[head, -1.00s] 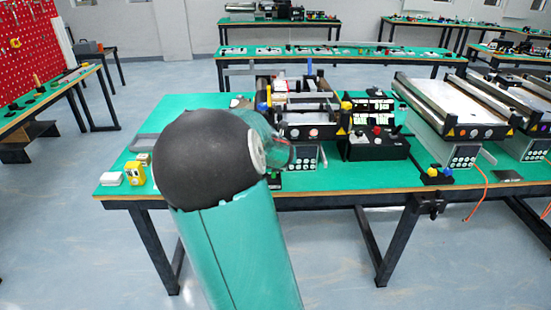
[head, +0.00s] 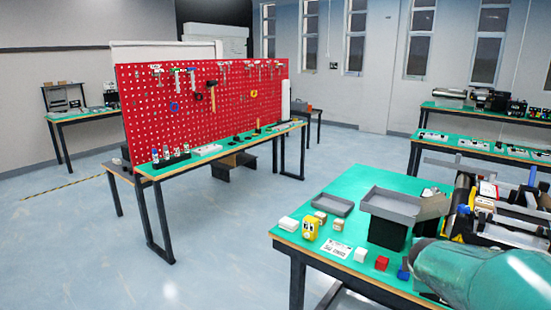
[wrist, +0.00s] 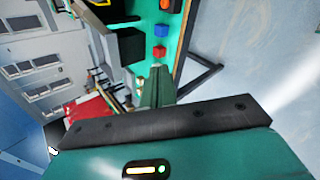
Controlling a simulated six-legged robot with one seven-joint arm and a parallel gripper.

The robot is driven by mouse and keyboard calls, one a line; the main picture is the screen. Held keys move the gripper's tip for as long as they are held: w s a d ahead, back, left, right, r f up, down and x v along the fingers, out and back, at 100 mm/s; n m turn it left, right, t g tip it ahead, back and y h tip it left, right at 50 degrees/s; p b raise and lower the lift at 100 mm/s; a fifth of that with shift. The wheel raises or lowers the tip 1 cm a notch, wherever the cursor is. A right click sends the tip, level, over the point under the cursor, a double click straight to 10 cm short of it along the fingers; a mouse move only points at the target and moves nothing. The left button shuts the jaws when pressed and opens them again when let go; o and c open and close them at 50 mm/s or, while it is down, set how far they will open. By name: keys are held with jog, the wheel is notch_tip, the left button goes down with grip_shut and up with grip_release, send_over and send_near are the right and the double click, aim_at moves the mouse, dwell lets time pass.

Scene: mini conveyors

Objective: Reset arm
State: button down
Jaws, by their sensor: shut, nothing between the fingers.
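My gripper (wrist: 160,80) shows in the wrist view, with its dark bar and green body filling the lower part. Its narrow fingers are shut with nothing held. Small blue and red blocks lie on the green table beyond it in that view. In the head view my green arm crosses the lower right corner, over the near part of the green-topped table (head: 345,185). The gripper's end is out of the head view.
The table bears a grey tray on a black stand (head: 392,203), a flat grey tray (head: 332,204), a yellow figure (head: 310,226), a white block (head: 361,255), a red block (head: 382,263) and conveyor parts. A red pegboard bench (head: 200,100) stands behind left. Open floor lies left.

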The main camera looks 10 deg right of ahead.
jog(key=s+a+r+m+y, duration=0.1)
jog(key=s+a+m, duration=0.3)
jog(key=a, duration=0.6)
jog(key=s+a+r+m+g+y, duration=0.1)
jog(key=s+a+m+y, duration=0.2)
jog(key=s+a, duration=0.3)
jog(key=s+a+r+m+y, duration=0.1)
jog(key=s+a+m, duration=0.4)
jog(key=a, duration=0.9)
jog(key=shift+a+r+g+y, duration=0.15)
jog(key=shift+g+y, duration=0.15)
jog(key=shift+y, duration=0.4)
jog(key=shift+m, duration=0.3)
